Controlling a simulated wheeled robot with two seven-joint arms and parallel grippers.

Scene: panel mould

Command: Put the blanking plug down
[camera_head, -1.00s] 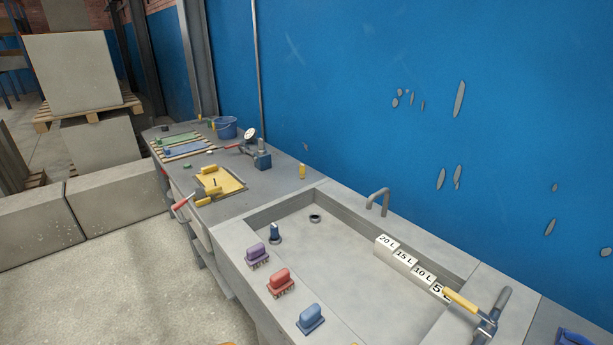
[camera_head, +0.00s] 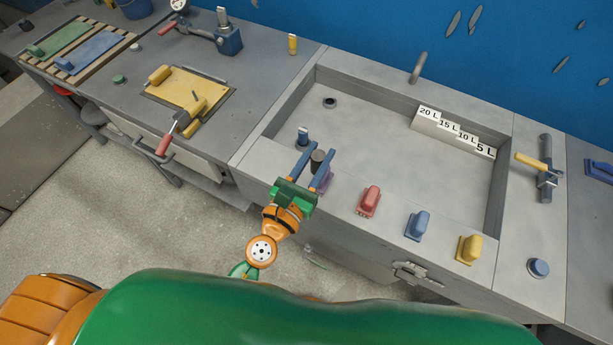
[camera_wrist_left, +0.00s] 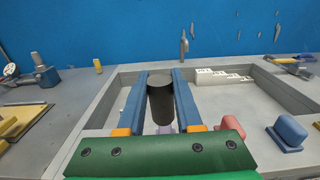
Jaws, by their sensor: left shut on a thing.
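The blanking plug (camera_head: 317,160) is a dark cylinder. My left gripper (camera_head: 318,153) is shut on it, with the plug upright between the two blue fingers. In the head view it appears over the near left rim of the grey basin (camera_head: 400,210). In the left wrist view the plug (camera_wrist_left: 160,100) stands between the fingers, with the basin behind it. I cannot tell how high the plug is above the surface. A dark round hole (camera_head: 330,102) is open in the basin floor at the far left. My right gripper is not in view.
Purple, red (camera_head: 369,200), blue (camera_head: 418,225) and yellow (camera_head: 470,249) handled blocks line the near rim. Stepped litre markers (camera_head: 455,133) stand at the back. The basin's middle is clear.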

